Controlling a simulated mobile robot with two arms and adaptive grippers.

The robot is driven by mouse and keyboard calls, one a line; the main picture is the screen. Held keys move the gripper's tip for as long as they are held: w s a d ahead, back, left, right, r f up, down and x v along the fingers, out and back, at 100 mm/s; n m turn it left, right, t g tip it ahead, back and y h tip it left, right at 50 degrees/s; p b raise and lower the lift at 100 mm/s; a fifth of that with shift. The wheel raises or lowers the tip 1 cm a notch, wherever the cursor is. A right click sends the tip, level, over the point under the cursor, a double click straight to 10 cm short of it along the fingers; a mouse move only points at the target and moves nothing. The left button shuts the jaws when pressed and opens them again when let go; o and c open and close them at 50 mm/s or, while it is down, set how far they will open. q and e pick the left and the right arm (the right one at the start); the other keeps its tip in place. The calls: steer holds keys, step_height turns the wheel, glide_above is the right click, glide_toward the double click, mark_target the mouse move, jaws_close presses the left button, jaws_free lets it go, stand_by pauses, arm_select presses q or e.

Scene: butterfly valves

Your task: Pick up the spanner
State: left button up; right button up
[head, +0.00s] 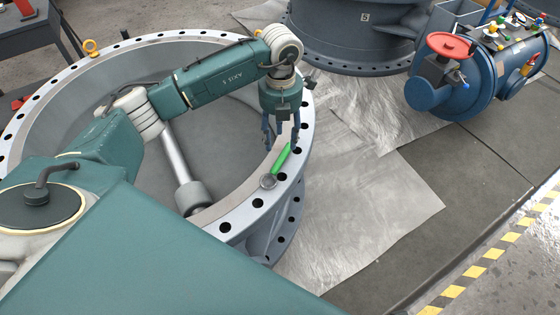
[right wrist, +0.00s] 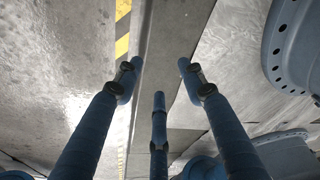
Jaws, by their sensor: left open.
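The spanner (head: 281,160) has a bright green handle and a round grey end. It lies on the right-hand rim of the large valve flange (head: 232,212) in the head view. My left gripper (head: 282,140) points down just above the far end of the green handle, with its fingers apart on either side. I cannot tell whether they touch it. My right gripper (right wrist: 160,85) shows in the right wrist view with its fingers spread and nothing between them. It is outside the head view.
A second dark valve body (head: 350,35) stands at the back. A blue actuator (head: 470,75) with a red handwheel (head: 449,45) is at the right. Silvery sheeting (head: 370,200) covers the floor right of the flange. A yellow-black striped edge (head: 490,255) runs at lower right.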

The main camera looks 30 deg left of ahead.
mark_target(281, 154)
arm_select(q)
steer(key=shift+d+f+b, duration=0.1)
steer(key=shift+f+b, duration=0.35)
steer(key=shift+f, duration=2.65)
jaws_close()
arm_select(e)
steer(key=r, duration=0.3)
steer(key=shift+w+r, duration=0.2)
